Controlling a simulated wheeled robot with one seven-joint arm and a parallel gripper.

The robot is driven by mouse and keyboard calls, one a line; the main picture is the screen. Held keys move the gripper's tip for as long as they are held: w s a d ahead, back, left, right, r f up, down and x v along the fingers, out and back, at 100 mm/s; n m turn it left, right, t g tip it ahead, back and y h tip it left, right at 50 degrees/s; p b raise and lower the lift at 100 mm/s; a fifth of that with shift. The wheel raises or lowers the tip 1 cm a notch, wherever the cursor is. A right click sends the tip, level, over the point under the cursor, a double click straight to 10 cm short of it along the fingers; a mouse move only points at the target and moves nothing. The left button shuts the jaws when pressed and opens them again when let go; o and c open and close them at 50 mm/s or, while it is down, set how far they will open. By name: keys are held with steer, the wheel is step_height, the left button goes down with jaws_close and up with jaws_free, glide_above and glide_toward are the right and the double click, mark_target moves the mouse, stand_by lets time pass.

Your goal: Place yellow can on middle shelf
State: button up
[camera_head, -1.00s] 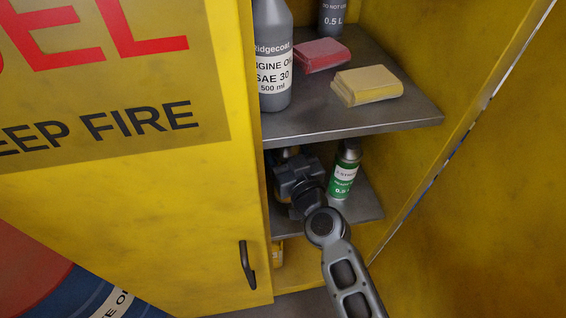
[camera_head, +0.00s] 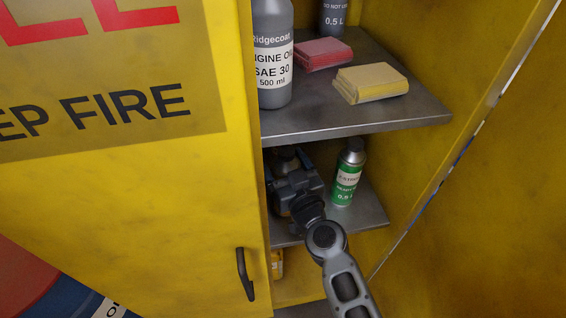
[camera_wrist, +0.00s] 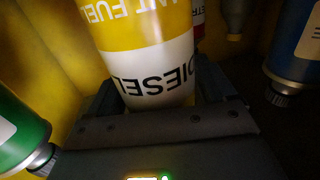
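The yellow can (camera_wrist: 150,45), with a white band reading "DIESEL", fills the middle of the wrist view, where its print is upside down. My gripper (camera_wrist: 158,98) has one finger on each side of it and appears closed against it. In the head view my gripper (camera_head: 288,190) reaches into the cabinet, low over the left part of the middle shelf (camera_head: 364,217). It hides most of the can there. I cannot tell whether the can's base touches the shelf.
A green can (camera_head: 347,175) stands on the middle shelf just right of my gripper; it also shows in the wrist view (camera_wrist: 18,132). The upper shelf (camera_head: 420,112) is close above, holding a grey oil bottle (camera_head: 272,60), red sponge-like block (camera_head: 323,54) and yellow block (camera_head: 370,83). The yellow door (camera_head: 170,210) stands left.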

steer(key=shift+o, duration=0.5)
steer(key=shift+r, duration=0.25)
steer(key=v, duration=1.2)
steer(key=shift+f, duration=0.15)
